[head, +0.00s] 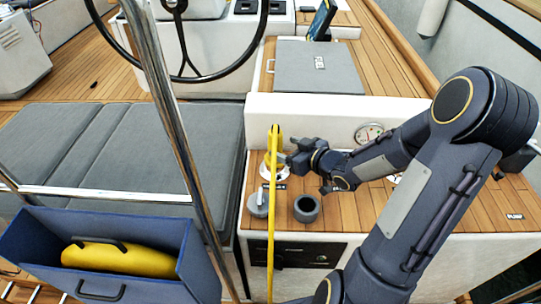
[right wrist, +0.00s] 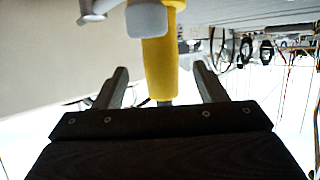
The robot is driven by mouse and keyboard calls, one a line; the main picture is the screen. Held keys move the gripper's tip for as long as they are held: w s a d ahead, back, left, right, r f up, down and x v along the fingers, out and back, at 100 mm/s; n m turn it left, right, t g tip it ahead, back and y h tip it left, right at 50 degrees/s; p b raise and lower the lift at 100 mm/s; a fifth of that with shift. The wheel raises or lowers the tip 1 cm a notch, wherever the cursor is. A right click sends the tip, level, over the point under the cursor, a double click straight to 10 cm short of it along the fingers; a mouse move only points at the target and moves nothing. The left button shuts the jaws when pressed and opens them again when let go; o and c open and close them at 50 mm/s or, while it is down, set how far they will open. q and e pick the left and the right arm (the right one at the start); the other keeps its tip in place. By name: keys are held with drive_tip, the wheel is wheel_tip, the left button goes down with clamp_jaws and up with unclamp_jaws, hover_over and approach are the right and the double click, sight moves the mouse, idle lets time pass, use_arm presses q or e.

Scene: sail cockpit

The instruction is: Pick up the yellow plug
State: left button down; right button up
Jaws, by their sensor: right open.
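The yellow plug (head: 275,138) stands upright above the wooden side deck, with a yellow cable (head: 271,235) hanging down over the front face. In the right wrist view the plug (right wrist: 160,62) shows as a yellow cylinder between the two fingers, with a grey piece against its upper part. My right gripper (head: 288,158) is beside the plug on its right, with its fingers open and apart on either side of it. Whether a finger touches the plug I cannot tell. A white round fitting (head: 273,166) lies below the plug, partly hidden. My left gripper is not in view.
A grey winch-like fitting (head: 258,204) and a dark cup (head: 306,208) stand on the wooden deck. A round gauge (head: 368,132) is on the white wall behind. A steel rail (head: 172,120) crosses at left. A blue bin (head: 200,265) holds a yellow bag (head: 120,258).

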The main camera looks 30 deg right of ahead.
sight(280, 136)
drive_tip(key=x, duration=0.5)
drive_tip(key=shift+w+a, duration=0.1)
drive_tip(key=c, duration=1.3)
wheel_tip(280, 136, up, 4)
drive_tip(key=shift+f+p, duration=0.15)
drive_tip(key=shift+p, duration=0.2)
drive_tip(key=s+r+p, duration=0.2)
drive_tip(key=s+r, duration=0.2)
drive_tip(key=s+r+p, duration=0.3)
drive_tip(key=s+r, duration=0.1)
drive_tip(key=s, duration=0.1)
drive_tip(key=s+r+p, duration=0.3)
drive_tip(key=s+r, duration=0.1)
drive_tip(key=s, duration=0.1)
drive_tip(key=shift+a+r, duration=0.1)
drive_tip(key=shift+a, duration=0.1)
